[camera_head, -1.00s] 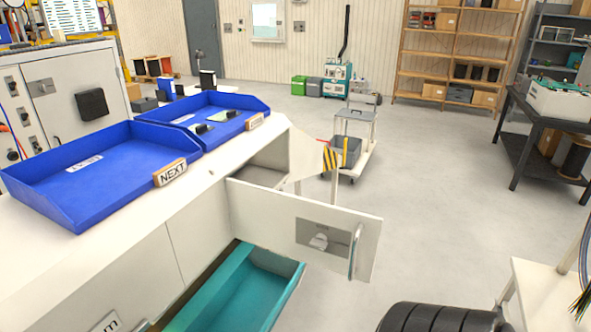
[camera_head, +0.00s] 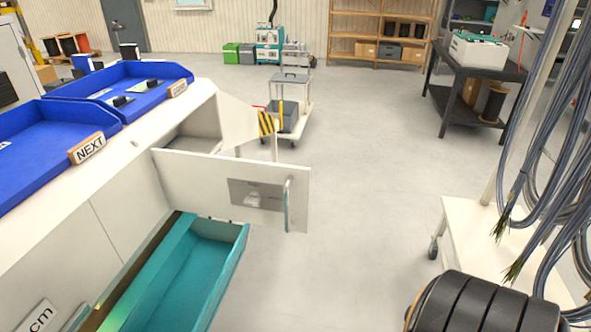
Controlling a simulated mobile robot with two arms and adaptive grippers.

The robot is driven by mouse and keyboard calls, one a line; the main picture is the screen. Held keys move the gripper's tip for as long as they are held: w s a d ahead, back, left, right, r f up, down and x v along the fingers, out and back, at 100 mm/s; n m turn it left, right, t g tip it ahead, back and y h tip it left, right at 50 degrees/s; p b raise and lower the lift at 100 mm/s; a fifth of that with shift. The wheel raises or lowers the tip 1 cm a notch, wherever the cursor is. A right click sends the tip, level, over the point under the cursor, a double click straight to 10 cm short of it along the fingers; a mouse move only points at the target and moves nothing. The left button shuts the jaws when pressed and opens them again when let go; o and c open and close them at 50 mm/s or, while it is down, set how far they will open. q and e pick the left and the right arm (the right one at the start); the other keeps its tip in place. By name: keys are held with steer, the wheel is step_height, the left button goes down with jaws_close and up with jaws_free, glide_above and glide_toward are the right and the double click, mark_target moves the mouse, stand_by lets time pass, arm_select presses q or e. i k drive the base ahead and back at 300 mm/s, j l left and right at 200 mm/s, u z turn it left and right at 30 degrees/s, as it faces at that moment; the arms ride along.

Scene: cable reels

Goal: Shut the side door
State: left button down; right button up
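The side door (camera_head: 215,182) is a white panel on the side of the white cabinet. It stands swung open, sticking out to the right from the cabinet's side, with an open compartment (camera_head: 187,145) behind it. It has a grey plate (camera_head: 257,195) and a vertical metal handle (camera_head: 288,203) near its free edge. Neither of my grippers shows in the head view. Nothing is seen touching the door.
A teal drawer (camera_head: 185,270) stands pulled out below the door. Blue trays (camera_head: 50,150) sit on the cabinet top. A cart (camera_head: 290,112) stands behind the door. The middle floor is clear.

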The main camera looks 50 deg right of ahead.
mark_target(212, 186)
steer(key=k+z, duration=0.15)
steer(key=z, duration=0.8)
steer(key=i+l+u, duration=0.15)
steer(key=i+l, duration=0.05)
